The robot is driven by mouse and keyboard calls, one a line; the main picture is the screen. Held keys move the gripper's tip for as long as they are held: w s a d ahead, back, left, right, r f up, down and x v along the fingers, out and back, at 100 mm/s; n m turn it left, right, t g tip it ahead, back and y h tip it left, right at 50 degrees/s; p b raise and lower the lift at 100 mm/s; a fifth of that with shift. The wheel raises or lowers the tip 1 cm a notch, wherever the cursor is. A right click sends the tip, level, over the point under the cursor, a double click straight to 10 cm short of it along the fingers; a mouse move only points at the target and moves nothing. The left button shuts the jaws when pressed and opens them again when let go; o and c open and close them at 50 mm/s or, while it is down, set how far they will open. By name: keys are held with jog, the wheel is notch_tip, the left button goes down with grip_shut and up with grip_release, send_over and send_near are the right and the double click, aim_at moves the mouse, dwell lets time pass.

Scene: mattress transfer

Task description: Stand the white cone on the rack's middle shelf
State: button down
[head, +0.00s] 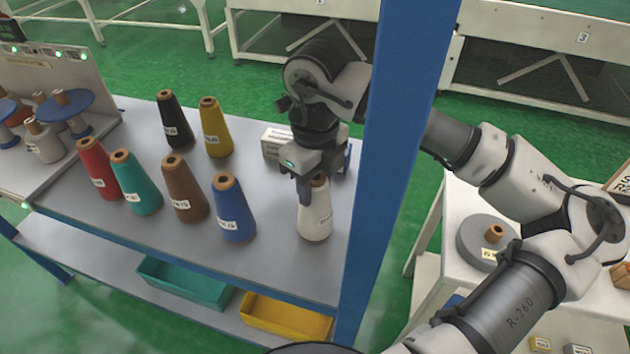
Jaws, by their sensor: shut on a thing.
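The white cone (315,217) stands upright at the right end of the grey shelf (270,265), near the blue upright. My gripper (312,186) is above it, pointing down, and is shut on the cone's brown top. The cone's base appears to be at the shelf surface; I cannot tell whether it touches. The grey shelf belongs to a blue-framed rack, with a lower shelf (110,258) beneath it. Part of the cone's top is hidden by my gripper.
A blue cone (233,212) stands left of the white one, with several other coloured cones farther left. A white box (277,143) lies behind my gripper. The blue upright (385,160) is close on the right. Teal (185,285) and yellow (285,317) bins sit below.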

jog(key=c, duration=0.9)
grip_release()
jog(key=shift+o, duration=0.2)
jog(key=shift+r+p, duration=0.2)
jog(key=shift+p, duration=0.2)
notch_tip(320, 180, up, 12)
jog(key=b, duration=0.3)
jog(key=shift+f, duration=0.1)
